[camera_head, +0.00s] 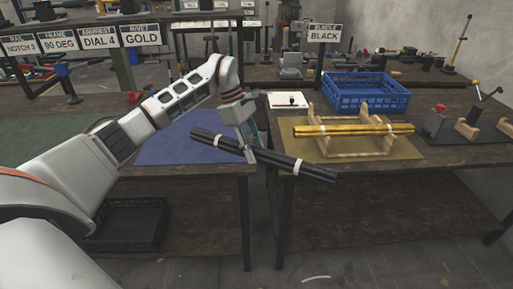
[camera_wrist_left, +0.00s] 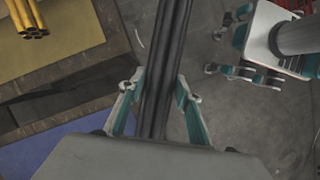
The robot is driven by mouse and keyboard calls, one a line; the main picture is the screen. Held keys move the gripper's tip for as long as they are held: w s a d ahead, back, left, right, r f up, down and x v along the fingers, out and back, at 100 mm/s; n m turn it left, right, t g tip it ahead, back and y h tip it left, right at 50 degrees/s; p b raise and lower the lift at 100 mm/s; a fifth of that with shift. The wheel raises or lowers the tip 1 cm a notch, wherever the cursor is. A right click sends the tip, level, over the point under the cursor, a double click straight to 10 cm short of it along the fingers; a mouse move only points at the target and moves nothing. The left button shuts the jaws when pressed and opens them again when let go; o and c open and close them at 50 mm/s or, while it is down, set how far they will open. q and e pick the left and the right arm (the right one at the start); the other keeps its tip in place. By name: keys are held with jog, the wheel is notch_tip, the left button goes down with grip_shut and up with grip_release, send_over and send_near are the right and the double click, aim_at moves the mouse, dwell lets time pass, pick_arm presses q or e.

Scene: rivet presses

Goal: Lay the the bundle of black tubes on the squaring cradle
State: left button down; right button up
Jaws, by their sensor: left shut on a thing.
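My left gripper (camera_head: 245,138) is shut around the bundle of black tubes (camera_head: 302,166), which has white bands. The bundle is held in the air in front of the gap between two tables, tilted down to the right. In the left wrist view the black tubes (camera_wrist_left: 168,50) run between the teal fingers (camera_wrist_left: 160,110). The wooden squaring cradle (camera_head: 377,148) stands on a yellow mat on the right table, with a yellow tube bundle (camera_head: 352,130) lying across it. My right gripper (camera_wrist_left: 218,52) shows at the upper right of the wrist view, open and empty.
A blue crate (camera_head: 368,104) stands behind the cradle, under a sign reading BLACK (camera_head: 324,34). A white plate (camera_head: 287,100) lies left of it. A blue mat (camera_head: 185,143) on the left table is bare.

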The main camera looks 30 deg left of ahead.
aim_at(285, 169)
pick_arm(q)
jog(key=m+g, duration=0.1)
jog(key=m, duration=0.1)
jog(key=m+g, duration=0.1)
jog(key=m, duration=0.2)
jog(key=shift+s+d+r+m, duration=0.1)
jog(key=shift+d+r+m, duration=0.1)
jog(key=shift+m, duration=0.1)
jog(key=d+m, duration=0.1)
jog(key=d, duration=0.2)
jog(key=s+d+m+g+y, duration=0.1)
jog(key=d, duration=0.3)
jog(key=s+d+f+m, duration=0.1)
jog(key=d+m, duration=0.1)
jog(key=d, duration=0.2)
jog(key=shift+s+d, duration=0.1)
jog(key=s+d+f+m+g+y, duration=0.1)
jog(key=s+d+f+m+y, duration=0.1)
jog(key=s+d+f+m, duration=0.35)
jog(key=s+a+f+m+y, duration=0.1)
jog(key=s+a+f+m, duration=0.2)
jog(key=s+a+f, duration=0.3)
jog(key=shift+s+f+g+y+p, duration=0.35)
jog(key=shift+s+f, duration=0.2)
jog(key=shift+s, duration=2.25)
